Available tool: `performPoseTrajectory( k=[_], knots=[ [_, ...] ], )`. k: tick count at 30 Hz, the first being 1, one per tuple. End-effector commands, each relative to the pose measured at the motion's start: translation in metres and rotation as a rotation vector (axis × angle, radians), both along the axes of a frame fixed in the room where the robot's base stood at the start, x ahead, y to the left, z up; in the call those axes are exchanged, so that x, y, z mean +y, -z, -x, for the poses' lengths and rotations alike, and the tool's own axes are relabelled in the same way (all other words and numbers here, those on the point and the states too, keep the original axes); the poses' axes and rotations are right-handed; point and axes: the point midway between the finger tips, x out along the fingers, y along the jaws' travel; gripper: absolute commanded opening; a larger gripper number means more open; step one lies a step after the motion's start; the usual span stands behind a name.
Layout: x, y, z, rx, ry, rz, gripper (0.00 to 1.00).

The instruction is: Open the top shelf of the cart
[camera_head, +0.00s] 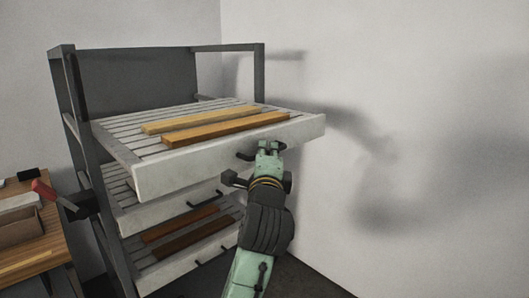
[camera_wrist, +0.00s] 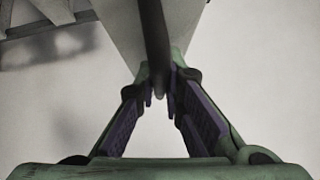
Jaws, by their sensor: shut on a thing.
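The cart (camera_head: 72,125) is a dark grey frame with several white slatted shelves. Its top shelf (camera_head: 220,157) sticks out to the right past the frame and past the shelves below. Two wooden slats, yellowish and orange-brown, lie on it. My gripper (camera_head: 268,150) is at the front of the top shelf, at its dark handle (camera_head: 246,155). In the wrist view the fingers (camera_wrist: 160,92) are closed around the dark handle bar (camera_wrist: 155,40), with the white shelf front behind it. The gripper hides part of the handle in the head view.
Lower shelves (camera_head: 175,208) with dark handles (camera_head: 205,200) sit beneath, holding brown slats. A wooden table (camera_head: 40,255) with a red-handled tool (camera_head: 45,190) stands at the left. A bare white wall (camera_head: 420,120) is close at the right.

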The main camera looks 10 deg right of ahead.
Motion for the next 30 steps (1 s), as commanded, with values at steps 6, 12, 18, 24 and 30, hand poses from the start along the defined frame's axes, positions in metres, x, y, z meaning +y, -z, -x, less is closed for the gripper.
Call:
performPoseTrajectory(
  k=[6, 12, 18, 24, 30],
  knots=[
    [0.001, 0.001, -0.001, 0.004, -0.003, -0.001, 0.11],
    [0.001, 0.001, -0.001, 0.002, -0.001, -0.001, 0.24],
    [0.0, 0.0, 0.0, 0.001, 0.0, 0.0, 0.29],
    [0.001, 0.0, 0.002, 0.0, 0.0, 0.0, 0.29],
    [0.005, 0.004, 0.028, -0.001, 0.001, 0.0, 0.29]
  ],
)
